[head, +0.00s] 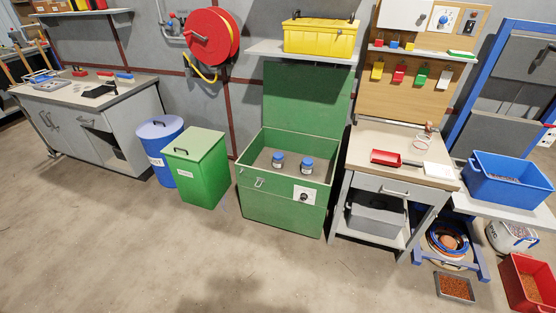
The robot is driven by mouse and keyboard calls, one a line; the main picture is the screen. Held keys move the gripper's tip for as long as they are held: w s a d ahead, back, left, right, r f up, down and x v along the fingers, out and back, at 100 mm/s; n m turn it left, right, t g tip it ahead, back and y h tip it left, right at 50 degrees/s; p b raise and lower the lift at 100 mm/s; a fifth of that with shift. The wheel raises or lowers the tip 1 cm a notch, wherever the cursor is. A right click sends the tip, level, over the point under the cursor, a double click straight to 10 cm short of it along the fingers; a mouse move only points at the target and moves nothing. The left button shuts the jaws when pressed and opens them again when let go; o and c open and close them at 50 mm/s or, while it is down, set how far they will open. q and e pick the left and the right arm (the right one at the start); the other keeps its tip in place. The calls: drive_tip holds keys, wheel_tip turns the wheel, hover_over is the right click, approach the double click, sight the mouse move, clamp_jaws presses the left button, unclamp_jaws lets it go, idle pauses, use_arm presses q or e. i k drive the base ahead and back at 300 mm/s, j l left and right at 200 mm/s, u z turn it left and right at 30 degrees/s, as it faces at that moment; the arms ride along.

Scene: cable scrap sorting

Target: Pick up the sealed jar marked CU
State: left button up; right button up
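Two small jars with blue lids stand upright inside an open green chest (283,207) near the middle of the head view. The left jar (278,161) and the right jar (307,166) are a short gap apart. Each has a pale label on its front, too small to read, so I cannot tell which is marked CU. The chest's lid (307,105) is raised against the wall. Neither of my grippers shows in the head view.
A green bin (196,170) and a blue drum (160,148) stand left of the chest. A workbench (380,150) with a red scoop stands right of it. A shelf with a yellow toolbox (320,36) hangs above. The floor in front is clear.

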sight(278, 158)
drive_tip(key=i+j+u, duration=0.1)
drive_tip(key=i, duration=0.4)
drive_tip(key=i+j, duration=0.3)
drive_tip(key=i, duration=0.2)
drive_tip(key=i+j+u, duration=0.15)
drive_tip(key=i, duration=0.35)
